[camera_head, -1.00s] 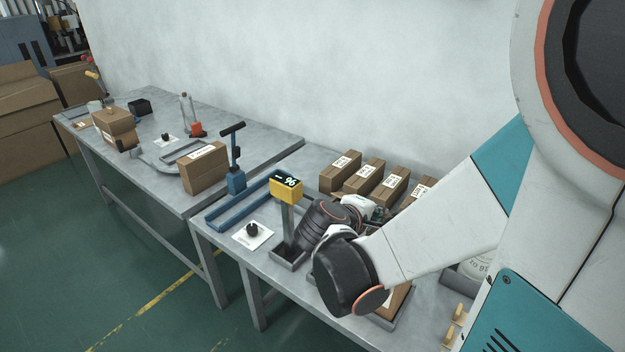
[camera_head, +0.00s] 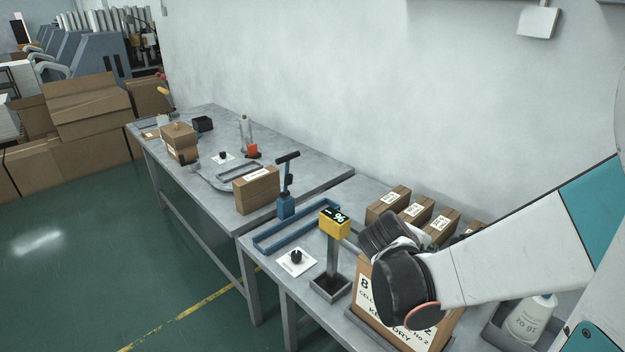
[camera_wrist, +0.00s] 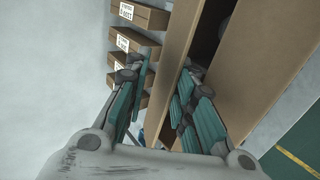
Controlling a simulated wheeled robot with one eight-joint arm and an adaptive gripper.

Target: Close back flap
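The cardboard box (camera_head: 367,318) with large black print stands at the front of the near bench, its upper part hidden behind my arm in the head view. In the wrist view its dark opening (camera_wrist: 207,32) shows. An upright brown panel (camera_wrist: 178,45), on the side towards the small boxes and seemingly the back flap, stands between my finger pads. Another wide panel (camera_wrist: 262,65) is on the right. My gripper (camera_wrist: 160,75) is open, one finger outside the upright panel and the other over the opening. I cannot tell whether either touches it.
Several small labelled boxes (camera_head: 416,209) stand along the wall behind. A yellow display on a post (camera_head: 334,222) is just left of the box. A blue frame (camera_head: 290,230) lies on the left part of the bench.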

